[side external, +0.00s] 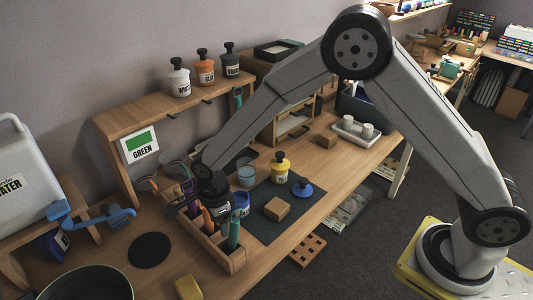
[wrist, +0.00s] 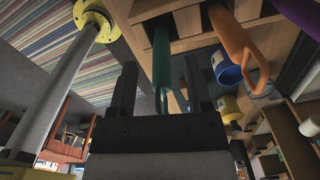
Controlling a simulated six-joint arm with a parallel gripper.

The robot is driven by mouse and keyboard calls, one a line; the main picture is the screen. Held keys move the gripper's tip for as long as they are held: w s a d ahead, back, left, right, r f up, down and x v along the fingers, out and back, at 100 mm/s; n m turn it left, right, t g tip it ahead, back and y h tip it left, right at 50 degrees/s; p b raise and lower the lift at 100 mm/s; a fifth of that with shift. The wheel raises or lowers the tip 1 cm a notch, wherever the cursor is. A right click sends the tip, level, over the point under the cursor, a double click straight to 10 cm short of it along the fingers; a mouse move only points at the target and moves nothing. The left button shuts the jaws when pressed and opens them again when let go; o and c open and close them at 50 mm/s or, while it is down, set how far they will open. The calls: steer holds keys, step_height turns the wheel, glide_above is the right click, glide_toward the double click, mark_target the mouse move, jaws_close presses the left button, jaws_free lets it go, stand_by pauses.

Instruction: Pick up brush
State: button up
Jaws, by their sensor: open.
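A wooden caddy (side external: 232,262) on the bench holds several upright tools. A green-handled tool (side external: 233,236) stands at its near end, with an orange-handled one (side external: 207,221) beside it. Which of these is the brush I cannot tell; their lower ends are hidden in the caddy. The orange handle (wrist: 232,42) is to the right of the fingers there.
A blue jar (side external: 241,203) stands right behind the caddy. A yellow bottle (side external: 280,165), a blue-knobbed item (side external: 302,188) and a wooden block (side external: 277,208) are on or by a dark mat (side external: 268,232). A shelf (side external: 125,122) rises behind. A yellow sponge-like block (side external: 188,288) lies in front.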

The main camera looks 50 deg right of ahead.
mark_target(231, 222)
steer(key=shift+o, duration=0.3)
step_height(231, 222, up, 6)
steer(key=shift+o, duration=0.5)
steer(key=shift+w+r, duration=0.1)
steer(key=shift+d, duration=0.15)
steer(key=shift+s+d+r+m, duration=0.1)
steer(key=shift+s+d+m, duration=0.1)
steer(key=shift+d, duration=0.45)
steer(key=shift+s+d+m, duration=0.1)
steer(key=shift+s+d, duration=0.1)
steer(key=shift+d, duration=0.45)
steer(key=shift+f, duration=1.35)
steer(key=shift+s+f, duration=0.1)
steer(key=shift+f, duration=2.5)
